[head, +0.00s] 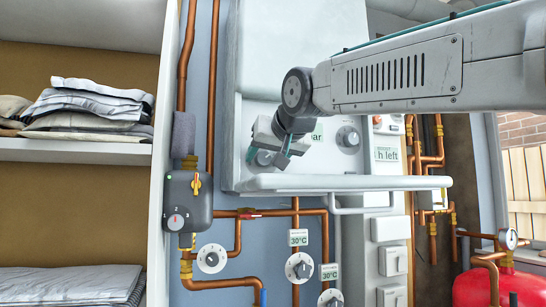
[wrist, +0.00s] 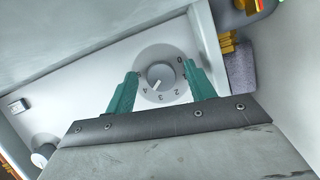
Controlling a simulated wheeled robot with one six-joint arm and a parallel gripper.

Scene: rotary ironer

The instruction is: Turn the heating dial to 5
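The dial (wrist: 161,76) is a grey knob on a pale round base with numbers around it, 0 to 4 legible, on a white panel in the wrist view. Its light pointer mark seems to face down-left, toward the 4; I cannot read it exactly. My gripper (wrist: 160,73) is open, its two green fingers on either side of the dial with a gap to the knob on each side. In the head view my gripper (head: 276,152) is in front of a dial (head: 262,159) at the panel's lower left and partly hides it.
Another dial (head: 348,137) sits to the right on the same panel. A white ledge (head: 340,183) runs below. A grey valve box (head: 188,200), copper pipes and several lower dials are on the wall. Shelves with folded linen (head: 90,105) stand at left.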

